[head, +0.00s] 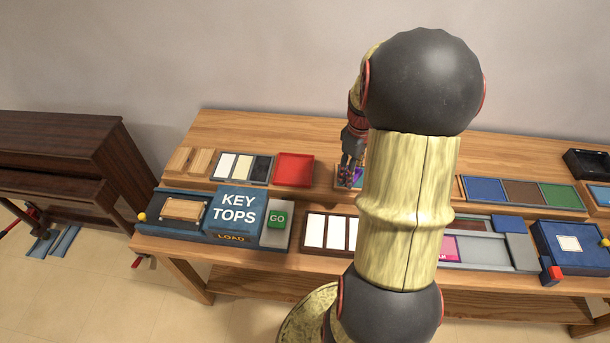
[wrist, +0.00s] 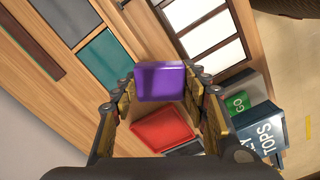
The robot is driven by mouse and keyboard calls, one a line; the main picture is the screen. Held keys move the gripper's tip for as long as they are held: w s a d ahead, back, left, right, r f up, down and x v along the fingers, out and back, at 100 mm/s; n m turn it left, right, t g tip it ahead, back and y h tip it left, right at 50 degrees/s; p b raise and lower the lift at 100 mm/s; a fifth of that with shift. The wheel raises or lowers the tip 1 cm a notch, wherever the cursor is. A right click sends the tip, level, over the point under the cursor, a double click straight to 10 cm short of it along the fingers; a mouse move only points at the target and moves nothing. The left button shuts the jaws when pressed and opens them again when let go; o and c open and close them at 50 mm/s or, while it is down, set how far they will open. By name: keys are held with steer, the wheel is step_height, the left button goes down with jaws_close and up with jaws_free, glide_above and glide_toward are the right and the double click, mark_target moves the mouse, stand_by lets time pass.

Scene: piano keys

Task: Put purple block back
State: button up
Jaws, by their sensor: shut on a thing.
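The purple block (wrist: 160,82) sits between the fingertips of my gripper (wrist: 162,88) in the wrist view. My gripper is shut on it. In the head view my gripper (head: 351,158) is over the back part of the workbench, right of the red tray (head: 294,169), and my arm covers much of the area to its right. A small purple patch shows at the fingertips there, above a coloured tray edge. In the wrist view a teal panel (wrist: 106,60) lies left of the block. I cannot tell whether the block touches anything below it.
The KEY TOPS box (head: 235,211) with a green GO button (head: 278,218) stands at the front left. White key tops (head: 314,231) lie in a dark tray at the front. A panel of blue, brown and green sections (head: 522,191) lies at the right. A piano stands at far left.

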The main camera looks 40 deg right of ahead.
steer(key=shift+s+n, duration=0.15)
steer(key=shift+n, duration=0.45)
steer(key=w+d+f+b, duration=0.2)
steer(key=w+f, duration=0.2)
steer(key=w, duration=0.4)
steer(key=b, duration=0.1)
glide_above(323, 177)
steer(key=f, duration=0.5)
steer(key=shift+s, duration=0.35)
steer(key=shift+w+f, duration=0.2)
steer(key=shift+f, duration=0.15)
step_height(323, 177, down, 3)
steer(key=shift+w+d+f+b, duration=0.1)
steer(key=shift+w+f+b, duration=0.1)
steer(key=shift+b, duration=0.5)
